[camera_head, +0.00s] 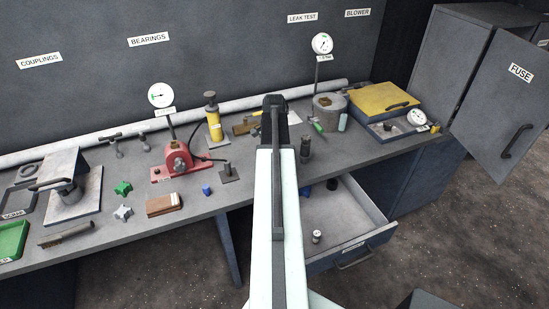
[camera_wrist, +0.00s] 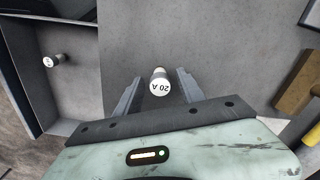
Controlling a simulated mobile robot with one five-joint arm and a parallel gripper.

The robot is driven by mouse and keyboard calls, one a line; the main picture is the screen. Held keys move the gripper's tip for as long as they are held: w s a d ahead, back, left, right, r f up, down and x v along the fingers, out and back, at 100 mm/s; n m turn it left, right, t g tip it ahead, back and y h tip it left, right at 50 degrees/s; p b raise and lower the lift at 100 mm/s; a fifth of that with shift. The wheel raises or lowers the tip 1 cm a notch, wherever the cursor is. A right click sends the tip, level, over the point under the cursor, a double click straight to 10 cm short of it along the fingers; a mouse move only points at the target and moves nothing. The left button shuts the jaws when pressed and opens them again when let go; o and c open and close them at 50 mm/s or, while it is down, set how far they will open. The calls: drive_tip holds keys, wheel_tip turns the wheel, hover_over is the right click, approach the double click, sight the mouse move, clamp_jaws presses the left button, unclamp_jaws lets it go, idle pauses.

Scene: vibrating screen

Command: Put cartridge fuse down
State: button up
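In the wrist view, a cartridge fuse (camera_wrist: 160,82) with a white end marked "20 A" stands on the grey bench top, its marked end facing the camera. My gripper (camera_wrist: 160,75) has its two fingers apart, one on each side of the fuse, with a gap showing on both sides. In the head view my arm covers this spot, so neither the fuse nor the fingers show there. Another small white-ended fuse (camera_head: 316,236) stands in the open drawer (camera_head: 375,232); it also shows in the wrist view (camera_wrist: 56,60).
A dark post-like part (camera_head: 305,148) stands just right of my arm. A red pump (camera_head: 176,160), a yellow cylinder (camera_head: 213,118) and a grey pot (camera_head: 329,108) stand on the bench. The cabinet door marked FUSE (camera_head: 505,90) hangs open at the right.

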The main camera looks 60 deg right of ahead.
wheel_tip(320, 180, up, 12)
drive_tip(key=p, duration=1.2)
drive_tip(key=shift+r, duration=0.15)
